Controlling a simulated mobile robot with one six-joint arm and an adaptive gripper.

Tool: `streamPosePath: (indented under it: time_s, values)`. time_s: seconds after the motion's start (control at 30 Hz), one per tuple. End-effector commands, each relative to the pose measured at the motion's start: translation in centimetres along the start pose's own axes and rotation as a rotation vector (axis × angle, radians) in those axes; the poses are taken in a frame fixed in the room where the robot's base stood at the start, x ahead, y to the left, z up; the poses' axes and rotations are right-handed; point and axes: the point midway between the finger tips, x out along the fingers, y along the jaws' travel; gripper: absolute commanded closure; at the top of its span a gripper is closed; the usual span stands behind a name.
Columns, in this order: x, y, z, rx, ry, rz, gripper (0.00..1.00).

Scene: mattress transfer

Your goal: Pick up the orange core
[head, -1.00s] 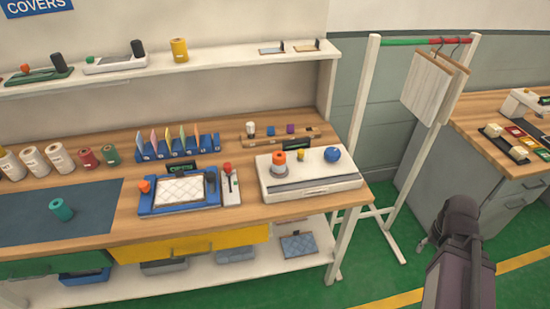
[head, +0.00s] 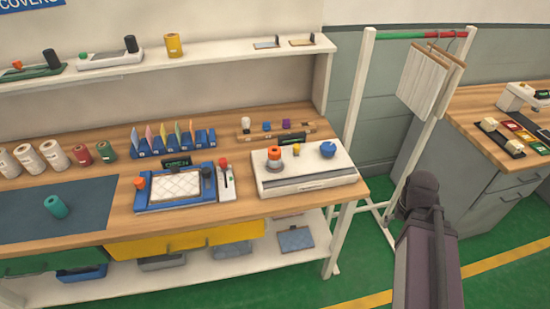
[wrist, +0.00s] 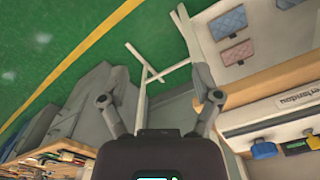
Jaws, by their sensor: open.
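An orange cylinder (head: 274,153) stands upright on a grey round base on the white machine at the right end of the workbench. It is the likeliest orange core, though a smaller orange knob (head: 139,183) also shows on the blue tray fixture (head: 150,205). My gripper (wrist: 161,98) is open and empty in the wrist view, its two fingers spread wide above the green floor and a bench side. In the head view my arm is at the lower right, well apart from the cylinder. The orange cylinder is not seen in the wrist view.
A white rack (head: 362,90) with hanging panels (head: 425,80) stands between the workbench (head: 120,230) and the right bench (head: 470,110). Green floor is clear in front.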

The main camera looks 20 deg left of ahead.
Motion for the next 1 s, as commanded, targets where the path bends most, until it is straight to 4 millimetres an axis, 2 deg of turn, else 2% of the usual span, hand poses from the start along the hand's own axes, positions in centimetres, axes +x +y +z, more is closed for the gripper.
streamPosePath:
  time_s: [0.17, 0.47, 0.77, 1.0]
  values:
    - [0.3, -0.7, -0.7, -0.064, 0.002, 0.028, 0.00]
    - [1.2, -4.4, -3.5, -0.372, 0.007, 0.167, 0.00]
    - [1.6, -10.4, -6.6, -0.791, -0.005, 0.369, 0.00]
    - [1.4, -16.3, -8.6, -1.116, -0.030, 0.543, 0.00]
